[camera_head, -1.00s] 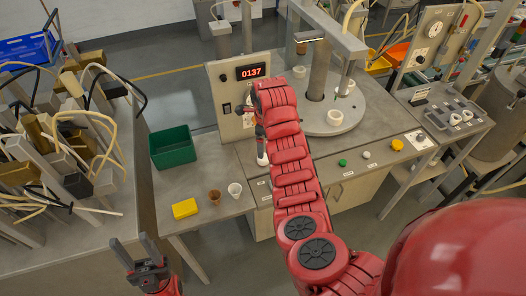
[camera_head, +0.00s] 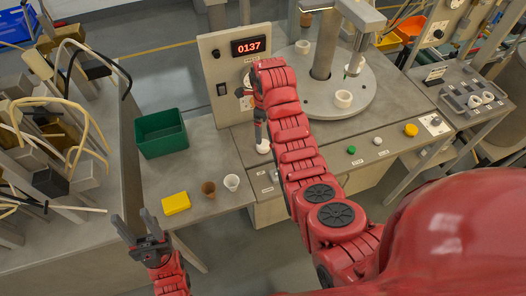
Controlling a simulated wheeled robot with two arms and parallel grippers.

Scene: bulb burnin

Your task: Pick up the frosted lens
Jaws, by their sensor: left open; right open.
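A small whitish cup-shaped piece (camera_head: 231,182), which looks like the frosted lens, stands on the grey bench beside a brown cup-shaped piece (camera_head: 208,189). My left gripper (camera_head: 137,227) is open and empty, in front of the bench and left of both pieces, with its fingers pointing up in the picture. My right arm reaches across the bench. Its gripper (camera_head: 261,125) is open near the control panel, just above a small white object (camera_head: 263,147). The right fingers are partly hidden by the arm, and I cannot tell whether they touch that object.
A yellow block (camera_head: 176,203) lies left of the two cups, and a green bin (camera_head: 161,133) stands behind it. The panel (camera_head: 222,75) reads 0137. A round turntable (camera_head: 322,112) with white holders is at the back right. A cluttered bench with cables fills the left side.

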